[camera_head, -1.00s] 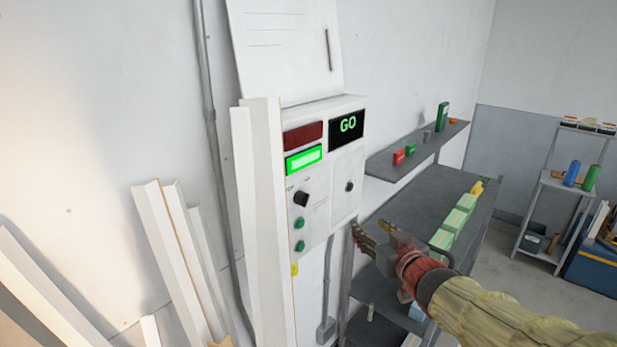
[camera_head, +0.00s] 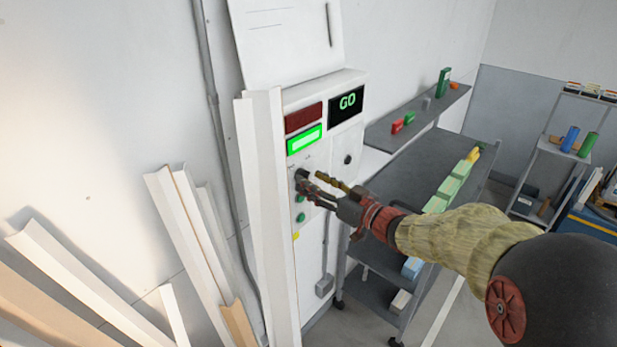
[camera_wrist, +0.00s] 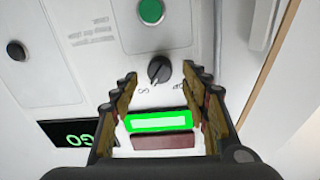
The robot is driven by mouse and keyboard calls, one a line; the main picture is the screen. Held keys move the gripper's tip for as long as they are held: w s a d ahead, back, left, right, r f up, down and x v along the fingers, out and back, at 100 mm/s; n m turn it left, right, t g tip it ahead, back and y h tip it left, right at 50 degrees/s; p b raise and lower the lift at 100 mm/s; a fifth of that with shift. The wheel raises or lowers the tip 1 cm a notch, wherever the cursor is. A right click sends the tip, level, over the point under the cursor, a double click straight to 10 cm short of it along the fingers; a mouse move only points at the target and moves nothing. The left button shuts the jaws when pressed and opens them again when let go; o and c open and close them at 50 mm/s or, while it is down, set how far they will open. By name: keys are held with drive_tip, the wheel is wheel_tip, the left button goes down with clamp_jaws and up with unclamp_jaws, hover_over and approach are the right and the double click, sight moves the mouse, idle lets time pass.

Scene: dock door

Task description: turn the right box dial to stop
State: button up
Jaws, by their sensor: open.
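The white control box (camera_head: 347,139) is on the wall, with a green GO display (camera_head: 347,102) and a lit green bar (camera_head: 304,140). Its black dial (camera_wrist: 159,70) sits below the bar and appears upside down in the wrist view. The dial's mark seems to point toward the label at its lower left, which looks like GO; the other label is unreadable. My gripper (camera_head: 311,183) is open in front of the dial, partly covering it in the head view. In the wrist view my gripper's fingers (camera_wrist: 159,76) are on either side of the dial; contact cannot be told.
Green buttons (camera_wrist: 151,11) sit close to the dial. A black round knob or lock (camera_wrist: 16,50) is on the adjoining panel. Tall white boards (camera_head: 264,200) lean just left of the box. A grey shelf unit (camera_head: 408,165) stands to the right, under my arm.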

drive_tip(key=shift+x, duration=1.15)
drive_tip(key=shift+c, duration=1.2)
drive_tip(key=c, duration=0.9)
